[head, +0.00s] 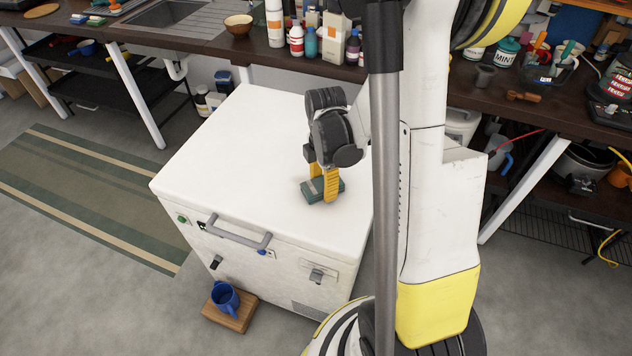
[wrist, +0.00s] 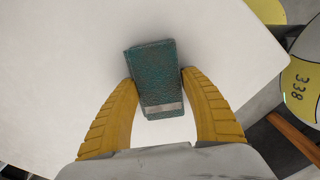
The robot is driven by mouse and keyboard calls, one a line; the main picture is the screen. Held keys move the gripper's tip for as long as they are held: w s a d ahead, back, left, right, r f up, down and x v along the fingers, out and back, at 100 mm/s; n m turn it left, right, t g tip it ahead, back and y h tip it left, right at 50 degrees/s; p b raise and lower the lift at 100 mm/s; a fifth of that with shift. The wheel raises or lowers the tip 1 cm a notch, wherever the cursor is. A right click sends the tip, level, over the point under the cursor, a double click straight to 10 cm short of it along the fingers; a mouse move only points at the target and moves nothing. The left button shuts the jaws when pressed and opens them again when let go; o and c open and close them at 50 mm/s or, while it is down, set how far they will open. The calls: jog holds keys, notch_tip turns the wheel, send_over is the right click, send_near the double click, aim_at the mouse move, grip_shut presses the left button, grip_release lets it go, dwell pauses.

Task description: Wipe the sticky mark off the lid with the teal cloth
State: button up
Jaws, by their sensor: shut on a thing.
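The white chest lid (head: 262,150) lies flat and closed, with a grey handle on its front. My gripper (head: 325,186) reaches down over the right part of the lid. Its yellow fingers are shut on the teal cloth (head: 312,191), a folded block at the lid's surface. In the wrist view the cloth (wrist: 155,75) sits between both fingertips (wrist: 157,85), with a pale strip near its lower end. A faint brownish smudge (head: 297,181) shows on the lid beside the cloth. Whatever lies under the cloth is hidden.
Behind, a dark counter (head: 205,48) carries a wooden bowl (head: 238,25) and several bottles. The lid's left part is clear.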

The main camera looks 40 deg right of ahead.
aim_at(288, 181)
jog(key=shift+s+d, duration=0.2)
jog(key=shift+s, duration=0.15)
jog(key=shift+w+a, duration=1)
jog(key=shift+w, duration=0.5)
jog(key=shift+w+a, duration=1)
jog(key=shift+w, duration=0.5)
jog(key=shift+w+a, duration=1)
jog(key=shift+w, duration=0.5)
jog(key=shift+r+p, duration=2.5)
jog(key=shift+r, duration=1.05)
